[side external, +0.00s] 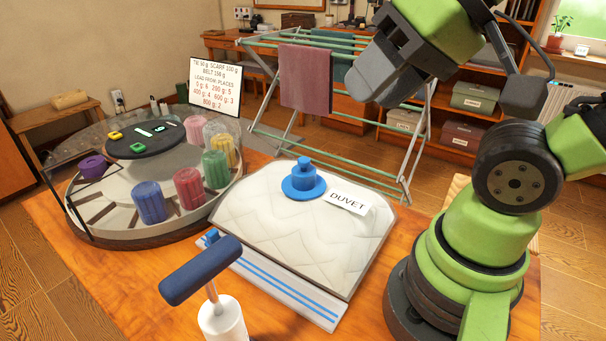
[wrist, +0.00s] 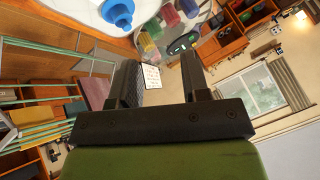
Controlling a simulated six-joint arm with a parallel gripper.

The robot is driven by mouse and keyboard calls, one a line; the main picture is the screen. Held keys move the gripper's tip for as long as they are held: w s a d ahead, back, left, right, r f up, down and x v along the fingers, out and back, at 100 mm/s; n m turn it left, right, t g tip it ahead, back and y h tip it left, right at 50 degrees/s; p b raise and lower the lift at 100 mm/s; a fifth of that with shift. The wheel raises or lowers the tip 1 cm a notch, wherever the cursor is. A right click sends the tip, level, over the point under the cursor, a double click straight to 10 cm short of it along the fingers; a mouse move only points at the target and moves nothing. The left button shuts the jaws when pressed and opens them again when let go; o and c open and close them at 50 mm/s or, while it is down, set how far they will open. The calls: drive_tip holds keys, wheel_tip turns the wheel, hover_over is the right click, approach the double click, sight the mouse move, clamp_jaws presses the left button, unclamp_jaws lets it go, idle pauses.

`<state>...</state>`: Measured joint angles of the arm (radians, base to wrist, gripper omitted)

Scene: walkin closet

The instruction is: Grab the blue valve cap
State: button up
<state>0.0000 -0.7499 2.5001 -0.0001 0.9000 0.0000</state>
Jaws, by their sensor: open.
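The blue valve cap (side external: 304,180) sits upright on top of a clear bag holding a white quilted duvet (side external: 285,235), with a paper label reading DUVET (side external: 347,202) beside it. The cap also shows at the top of the wrist view (wrist: 118,12). My gripper (wrist: 158,80) is open and empty in the wrist view, its two dark fingers apart, with the cap beyond and left of them.
A hand pump with a dark blue handle (side external: 201,270) stands in front of the bag. A round carousel (side external: 150,237) with coloured rolls is at the left, a text sign (side external: 215,87) behind it. A drying rack (side external: 340,147) with towels stands behind the table (side external: 100,255).

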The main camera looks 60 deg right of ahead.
drive_tip(key=o, duration=0.6)
drive_tip(key=n+g+h, duration=0.2)
drive_tip(key=g, duration=0.5)
hover_over(303, 159)
wheel_tip(303, 159, down, 9)
drive_tip(key=shift+w+r, duration=0.1)
drive_tip(key=shift+r, duration=0.05)
drive_tip(key=shift+w+f, duration=0.1)
drive_tip(key=shift+f, duration=0.25)
drive_tip(key=f, duration=0.9)
drive_tip(key=shift+s+f, duration=0.2)
drive_tip(key=shift+f, duration=0.15)
